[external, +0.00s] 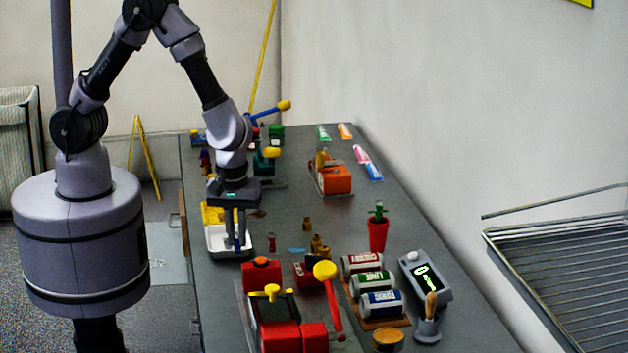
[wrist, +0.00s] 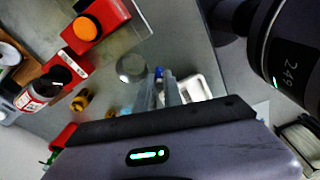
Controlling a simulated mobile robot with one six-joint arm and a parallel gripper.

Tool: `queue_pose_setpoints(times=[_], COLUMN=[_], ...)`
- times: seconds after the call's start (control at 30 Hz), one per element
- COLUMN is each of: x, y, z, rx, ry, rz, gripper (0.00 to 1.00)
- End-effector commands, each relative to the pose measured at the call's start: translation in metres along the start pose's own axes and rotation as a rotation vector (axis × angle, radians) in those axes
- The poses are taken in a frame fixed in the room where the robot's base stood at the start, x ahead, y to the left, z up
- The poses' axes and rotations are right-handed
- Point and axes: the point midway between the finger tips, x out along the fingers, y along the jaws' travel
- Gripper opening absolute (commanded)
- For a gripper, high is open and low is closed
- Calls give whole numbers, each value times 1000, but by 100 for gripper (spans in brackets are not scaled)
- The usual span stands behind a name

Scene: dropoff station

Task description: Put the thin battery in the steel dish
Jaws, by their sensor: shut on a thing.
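My gripper (external: 236,243) points down at the near left part of the grey table, over or beside a white tray (external: 217,245). In the wrist view its two fingers (wrist: 161,90) are close together, with a small blue-ended thing (wrist: 158,72) at their tips. This looks like the thin battery, mostly hidden by the fingers. A round, shiny grey dish (wrist: 131,68) lies a little to the left of the fingertips in the wrist view and looks like the steel dish. I cannot pick it out in the external view.
Red blocks (external: 262,272) and a red device with a yellow-headed lever (external: 325,271) stand in front of my gripper. Small brass pieces (external: 318,246) lie between.

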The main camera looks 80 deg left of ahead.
Motion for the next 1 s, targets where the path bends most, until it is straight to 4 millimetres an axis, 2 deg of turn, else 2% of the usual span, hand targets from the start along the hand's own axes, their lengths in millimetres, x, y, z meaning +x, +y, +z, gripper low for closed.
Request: queue_pose_setpoints(times=[0.03, 0.1, 0.23, 0.47, 0.67, 0.8, 0.83, 0.87, 1.0], x=[3, 5, 6, 42, 40, 45, 43, 43, 43], y=[16, 34, 51, 52, 52, 52, 52, 52, 52], z=[1, 3, 4, 8, 8, 9, 8, 8, 8], rx=[0, 0, 0, 1, 1, 1, 1, 1, 1], ry=[0, 0, 0, 0, 0, 0, 0, 0, 0], rz=[1, 1, -1, -2, 0, 0, 0, 0, 0], gripper=[0, 0, 0, 0, 0, 0, 17, 20, 20])
